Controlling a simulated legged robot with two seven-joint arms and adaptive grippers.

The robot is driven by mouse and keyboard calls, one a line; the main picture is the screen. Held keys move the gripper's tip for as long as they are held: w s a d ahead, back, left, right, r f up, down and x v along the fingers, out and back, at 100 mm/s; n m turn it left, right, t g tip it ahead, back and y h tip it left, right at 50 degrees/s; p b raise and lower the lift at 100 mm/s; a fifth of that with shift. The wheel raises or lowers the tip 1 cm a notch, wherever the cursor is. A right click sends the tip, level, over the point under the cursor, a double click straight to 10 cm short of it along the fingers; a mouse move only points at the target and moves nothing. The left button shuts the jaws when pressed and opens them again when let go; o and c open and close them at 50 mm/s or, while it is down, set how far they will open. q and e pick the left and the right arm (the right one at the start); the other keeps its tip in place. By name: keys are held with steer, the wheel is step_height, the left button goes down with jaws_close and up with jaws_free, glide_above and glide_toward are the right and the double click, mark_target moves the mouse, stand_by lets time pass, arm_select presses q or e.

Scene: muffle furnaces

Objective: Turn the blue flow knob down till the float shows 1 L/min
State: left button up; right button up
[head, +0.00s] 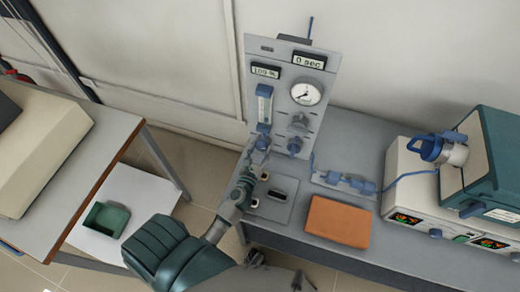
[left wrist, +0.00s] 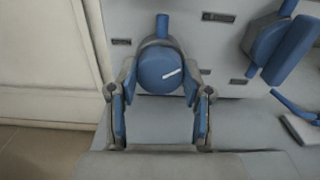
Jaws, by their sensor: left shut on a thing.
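The blue flow knob (head: 263,128) sits on the grey upright panel, below a clear flow tube (head: 264,106) with blue ends. The float's height is too small to read. My left gripper (head: 262,142) reaches up to the knob from below. In the left wrist view the round knob (left wrist: 164,72), with a white mark on its face, lies between the two blue-padded fingers of the left gripper (left wrist: 160,92), which is shut on it. My right gripper does not show clearly in either view.
The panel (head: 325,80) also bears a round gauge (head: 306,93), a display reading 0 sec (head: 309,61) and a second blue knob (head: 295,146) close at right. An orange-brown block (head: 338,222) lies on the grey bench. Furnace-like units (head: 495,165) stand at right.

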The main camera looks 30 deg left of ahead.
arm_select(q)
steer(key=o, duration=1.2)
steer(key=shift+c, duration=0.2)
steer(key=v, duration=0.7)
steer(key=shift+s+d, duration=0.15)
steer(key=shift+s, duration=0.1)
